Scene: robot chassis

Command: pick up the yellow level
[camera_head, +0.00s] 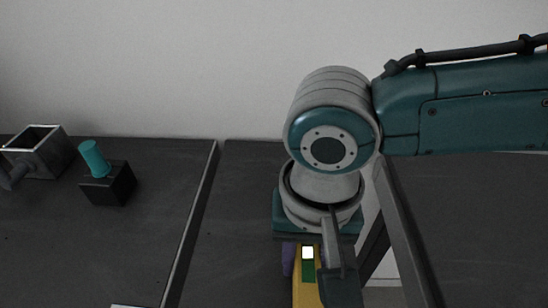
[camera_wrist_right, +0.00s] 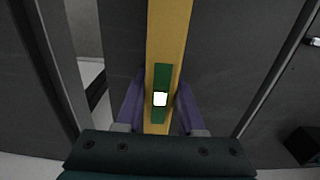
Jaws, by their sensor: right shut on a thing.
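The yellow level (camera_head: 306,291) is a long yellow bar with a green section and a bright white window. It shows at the bottom of the head view, under my right arm, and runs up the middle of the right wrist view (camera_wrist_right: 168,38). My right gripper (camera_wrist_right: 160,97) has its purple fingers on both sides of the level at the green section and is shut on it. In the head view the right gripper (camera_head: 302,262) is partly hidden by the wrist. I cannot tell whether the level touches the surface. My left gripper is not in view.
A black block with a teal cylinder (camera_head: 94,158) on it stands on the dark surface at the left. A grey open box (camera_head: 36,151) is at the far left. A raised metal strip (camera_head: 191,221) divides the dark surface. A pale wall stands behind.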

